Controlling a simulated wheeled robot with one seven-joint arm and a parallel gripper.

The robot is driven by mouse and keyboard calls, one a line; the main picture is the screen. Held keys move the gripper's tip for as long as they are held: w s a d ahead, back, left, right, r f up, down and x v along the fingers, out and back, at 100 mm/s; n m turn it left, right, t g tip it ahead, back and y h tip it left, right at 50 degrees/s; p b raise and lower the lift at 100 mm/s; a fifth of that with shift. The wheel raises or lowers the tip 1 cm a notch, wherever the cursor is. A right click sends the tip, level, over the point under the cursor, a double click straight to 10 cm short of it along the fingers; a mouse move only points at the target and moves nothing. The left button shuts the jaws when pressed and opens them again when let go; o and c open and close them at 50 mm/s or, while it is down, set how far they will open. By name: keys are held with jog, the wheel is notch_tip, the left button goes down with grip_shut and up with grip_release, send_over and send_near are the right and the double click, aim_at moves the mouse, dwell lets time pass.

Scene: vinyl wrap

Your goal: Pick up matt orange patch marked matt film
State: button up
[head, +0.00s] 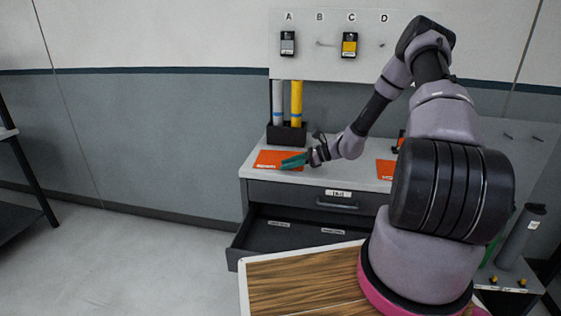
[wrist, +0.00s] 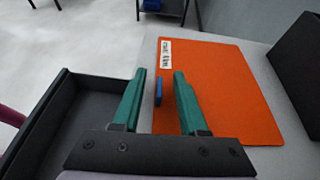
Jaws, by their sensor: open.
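The matt orange patch (wrist: 222,82) lies flat on the grey top of the drawer cabinet, with a white label (wrist: 166,54) that appears to read "matt film" near one corner. In the head view the patch (head: 268,157) is at the cabinet's left end. My gripper (wrist: 157,74) is open above the patch's near edge, its teal fingers apart. A small blue piece (wrist: 158,91) shows between the fingers at that edge. In the head view my gripper (head: 292,162) covers part of the patch's right side. I cannot tell whether the fingers touch the patch.
A second orange patch (head: 386,170) lies farther right, partly behind my arm. A black holder (head: 286,135) with upright grey and yellow rolls stands behind the first patch. An open drawer (head: 275,236) juts out below. A wood-grain surface (head: 300,280) lies in front.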

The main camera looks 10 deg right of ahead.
jog(key=shift+a+f, duration=0.1)
jog(key=shift+a, duration=0.1)
grip_shut()
